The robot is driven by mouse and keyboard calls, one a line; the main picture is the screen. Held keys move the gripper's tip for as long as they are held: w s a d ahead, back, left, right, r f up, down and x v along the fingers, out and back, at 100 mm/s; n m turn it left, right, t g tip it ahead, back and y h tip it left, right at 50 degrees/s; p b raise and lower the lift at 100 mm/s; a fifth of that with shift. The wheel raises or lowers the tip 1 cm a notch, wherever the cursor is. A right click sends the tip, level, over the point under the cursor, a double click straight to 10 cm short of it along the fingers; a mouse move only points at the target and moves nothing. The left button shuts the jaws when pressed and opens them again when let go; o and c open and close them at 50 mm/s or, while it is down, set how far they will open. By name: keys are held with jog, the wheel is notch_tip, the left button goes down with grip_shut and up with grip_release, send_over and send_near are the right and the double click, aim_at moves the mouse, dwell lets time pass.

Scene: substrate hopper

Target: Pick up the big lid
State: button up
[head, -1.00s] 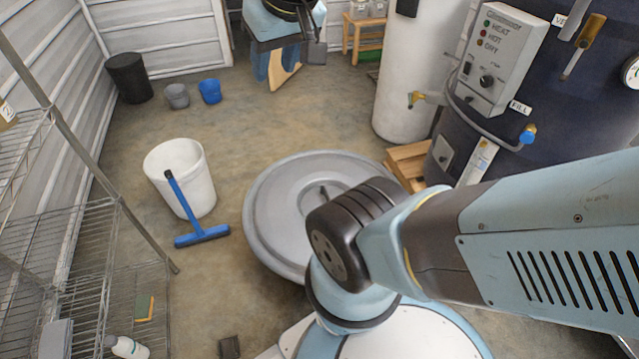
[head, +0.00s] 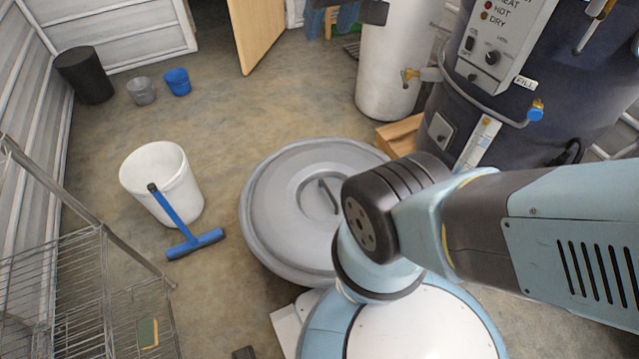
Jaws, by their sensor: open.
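The big lid (head: 275,215) is a round grey disc with a raised rim and a dark bar handle (head: 328,197) at its middle. It lies in the centre of the head view, face up. My arm's elbow hides part of its right side.
A white bucket (head: 160,178) and blue squeegee (head: 190,228) stand left of the lid. A wire rack (head: 75,275) is at lower left. A white tank (head: 385,60), dark boiler (head: 500,120) and wooden block (head: 400,133) are behind right.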

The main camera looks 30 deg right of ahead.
jog(key=w+d+f+g, duration=0.1)
jog(key=w+d+f, duration=0.2)
jog(key=w+f, duration=0.65)
jog(key=w+d+f+g, duration=0.1)
jog(key=w+d+f, duration=0.2)
jog(key=w+f, duration=0.7)
jog(key=w+d+f+g, duration=0.1)
jog(key=w+d+f, duration=0.1)
jog(key=w+f, duration=0.55)
jog(key=g, duration=0.3)
send_near(328, 190)
jog(key=f, duration=0.7)
jog(key=shift+s+f, duration=0.25)
jog(key=shift+f, duration=0.05)
jog(key=shift+s+f, duration=0.2)
jog(key=shift+f, duration=2.55)
grip_shut()
